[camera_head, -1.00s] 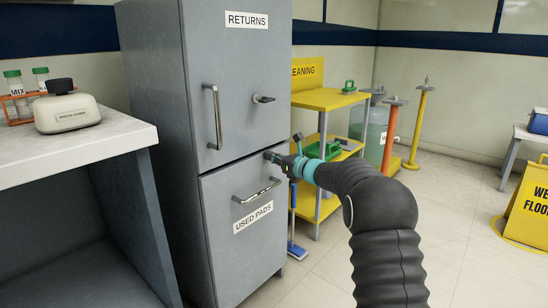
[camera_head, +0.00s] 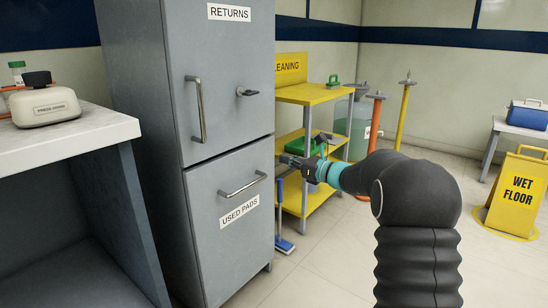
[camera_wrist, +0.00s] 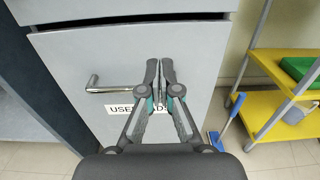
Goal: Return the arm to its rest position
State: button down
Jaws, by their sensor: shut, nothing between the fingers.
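My gripper (camera_head: 284,160) is at the end of my dark arm, which bends in from the right in the head view. Its fingertips appear just at the right edge of the grey cabinet (camera_head: 232,65). In the wrist view my gripper (camera_wrist: 159,66) has its two fingers together with nothing between them. Behind them is the grey lower door (camera_wrist: 75,60), and the fingers partly cover its USED PADS label (camera_wrist: 121,111). I cannot tell how far the fingertips are from the door.
The cabinet's handles (camera_head: 243,186) stick out beside my gripper. A yellow cleaning cart (camera_head: 310,97) stands just behind the arm. A wet floor sign (camera_head: 516,193) stands at right. The floor between is clear.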

jog(key=s+f+n+g+h, duration=0.2)
jog(key=s+f+n+g, duration=0.2)
jog(key=s+f+n, duration=0.45)
jog(key=s+f+n+g+h, duration=0.2)
jog(key=s+f+n+g, duration=0.25)
jog(key=s, duration=0.55)
jog(key=s+d+r+n+g+h+p, duration=0.15)
jog(key=s+n+h, duration=0.3)
jog(key=s, duration=0.65)
jog(key=s+d+r+n+h+p, duration=0.1)
jog(key=s+d+r+n+h, duration=0.15)
jog(key=s+n, duration=0.6)
jog(key=s+d+r+t+h+p, duration=0.1)
jog(key=s+r+t+h+p, duration=0.1)
jog(key=s+r, duration=0.4)
jog(key=s+t, duration=0.1)
jog(key=s, duration=0.4)
jog(key=shift+s+d+r+n+p, duration=0.3)
jog(key=shift+r+p, duration=0.05)
jog(key=shift+r, duration=0.05)
